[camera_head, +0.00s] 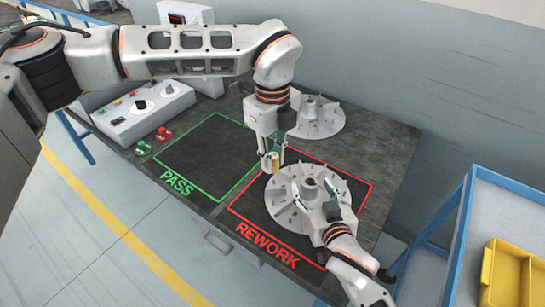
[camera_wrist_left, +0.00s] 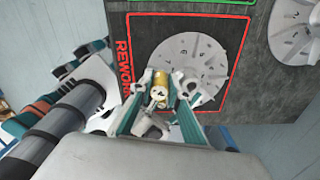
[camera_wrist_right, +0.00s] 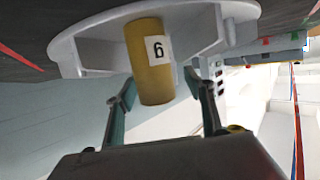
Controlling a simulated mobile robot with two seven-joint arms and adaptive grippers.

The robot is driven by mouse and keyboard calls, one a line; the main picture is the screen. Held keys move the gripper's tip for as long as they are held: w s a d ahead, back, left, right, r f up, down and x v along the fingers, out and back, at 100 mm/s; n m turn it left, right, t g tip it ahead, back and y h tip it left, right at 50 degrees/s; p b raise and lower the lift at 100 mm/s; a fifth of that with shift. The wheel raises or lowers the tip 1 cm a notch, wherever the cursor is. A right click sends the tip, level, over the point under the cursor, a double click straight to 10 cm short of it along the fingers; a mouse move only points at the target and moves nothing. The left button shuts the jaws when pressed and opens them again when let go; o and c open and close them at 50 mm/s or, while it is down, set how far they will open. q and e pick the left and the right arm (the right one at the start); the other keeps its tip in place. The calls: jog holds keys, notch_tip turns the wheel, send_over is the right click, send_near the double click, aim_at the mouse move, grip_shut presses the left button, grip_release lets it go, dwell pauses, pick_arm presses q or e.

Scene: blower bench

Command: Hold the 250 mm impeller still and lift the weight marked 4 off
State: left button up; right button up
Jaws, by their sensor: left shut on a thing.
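The pale grey impeller (camera_head: 287,212) lies in the red REWORK square. My left gripper (camera_head: 272,158) is over its far-left edge, shut on a small brass weight (camera_head: 275,163). That weight also shows between the fingers in the left wrist view (camera_wrist_left: 160,82); its number is not legible. Whether the right fingers touch anything is unclear.
A second grey impeller (camera_head: 318,118) sits at the back of the bench. The green PASS square (camera_head: 205,155) is empty. A blue cart with a yellow bin (camera_head: 510,275) stands right.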

jog(key=shift+s+r, duration=0.1)
jog(key=v, duration=1.2)
